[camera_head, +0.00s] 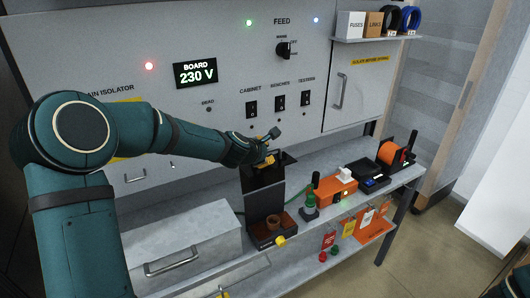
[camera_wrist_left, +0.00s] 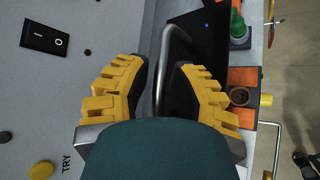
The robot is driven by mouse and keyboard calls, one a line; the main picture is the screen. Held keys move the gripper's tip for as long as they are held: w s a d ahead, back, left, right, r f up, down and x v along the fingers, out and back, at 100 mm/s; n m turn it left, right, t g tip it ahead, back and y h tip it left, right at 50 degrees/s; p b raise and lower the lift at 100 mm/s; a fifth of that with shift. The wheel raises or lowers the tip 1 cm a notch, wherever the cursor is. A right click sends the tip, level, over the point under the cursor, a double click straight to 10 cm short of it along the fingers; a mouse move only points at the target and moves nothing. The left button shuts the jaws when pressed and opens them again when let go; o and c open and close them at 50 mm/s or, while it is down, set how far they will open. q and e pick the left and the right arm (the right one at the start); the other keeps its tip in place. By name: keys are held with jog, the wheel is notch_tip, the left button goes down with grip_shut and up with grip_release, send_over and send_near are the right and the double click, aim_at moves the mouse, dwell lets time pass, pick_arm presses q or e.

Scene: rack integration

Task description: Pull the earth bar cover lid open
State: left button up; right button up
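My left gripper (camera_head: 268,150) is at the front of the grey board, at the top of a dark upright panel (camera_head: 262,173). I take this panel to be the earth bar cover lid; no label on it is readable. In the left wrist view, a bent silver handle (camera_wrist_left: 168,45) runs between the yellow fingers of the left gripper (camera_wrist_left: 160,70), with a black surface behind it. The fingers are partly apart; whether both touch the handle is unclear. The handle's lower part is hidden by the gripper. My right gripper is not in view.
A grey chest (camera_head: 180,250) fills the left.

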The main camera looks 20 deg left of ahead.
pick_arm(q)
jog(key=shift+s+f, duration=0.1)
jog(key=shift+f, duration=0.05)
jog(key=v, duration=1.2)
dwell(0.6)
